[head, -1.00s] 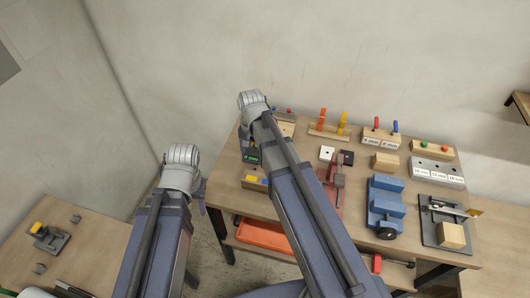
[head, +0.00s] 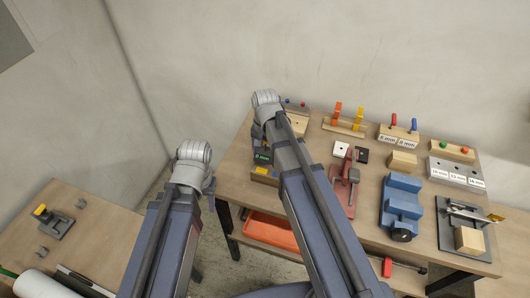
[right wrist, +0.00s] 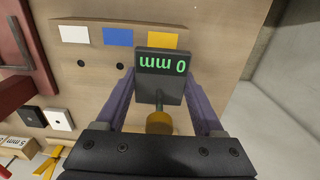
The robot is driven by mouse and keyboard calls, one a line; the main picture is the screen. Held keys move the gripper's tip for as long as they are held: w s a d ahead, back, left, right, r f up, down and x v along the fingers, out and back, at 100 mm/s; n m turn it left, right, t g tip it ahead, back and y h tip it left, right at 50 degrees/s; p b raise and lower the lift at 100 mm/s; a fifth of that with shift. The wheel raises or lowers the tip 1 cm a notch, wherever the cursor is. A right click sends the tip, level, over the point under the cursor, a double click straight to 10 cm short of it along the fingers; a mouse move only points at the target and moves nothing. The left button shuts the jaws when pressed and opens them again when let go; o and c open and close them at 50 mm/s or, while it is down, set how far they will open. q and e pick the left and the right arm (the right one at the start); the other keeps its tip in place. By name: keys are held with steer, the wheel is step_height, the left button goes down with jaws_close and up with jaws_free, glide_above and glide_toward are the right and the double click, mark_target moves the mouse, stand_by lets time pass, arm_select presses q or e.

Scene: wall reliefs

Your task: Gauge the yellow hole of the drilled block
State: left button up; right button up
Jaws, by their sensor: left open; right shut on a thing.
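The drilled block (head: 264,176) is wooden and lies at the left front of the workbench. In the right wrist view the drilled block (right wrist: 100,52) shows white, blue and yellow labels, with dark holes by the white and blue ones. My right gripper (right wrist: 159,88) is shut on a gauge (right wrist: 160,64) with a dark display reading green "0 mm" and a yellow-brown round part. The display overlaps the yellow label's edge and hides the yellow hole, so I cannot tell whether the tip is in it. My left gripper (head: 210,196) is open, mostly hidden by its arm, left of the bench.
The bench (head: 235,165) also bears a red clamp-like tool (head: 345,185), a blue vise-like device (head: 401,205), peg stands (head: 344,124) and labelled blocks (head: 398,136). An orange tray (head: 270,232) sits below. A second table (head: 90,235) is at left.

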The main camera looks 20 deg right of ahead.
steer(key=shift+f+b, duration=0.8)
steer(key=shift+f, duration=0.05)
stand_by(0.5)
steer(key=o, duration=1.6)
steer(key=shift+r, duration=0.1)
steer(key=shift+c, duration=0.2)
step_height(320, 180, up, 8)
steer(key=p, duration=0.8)
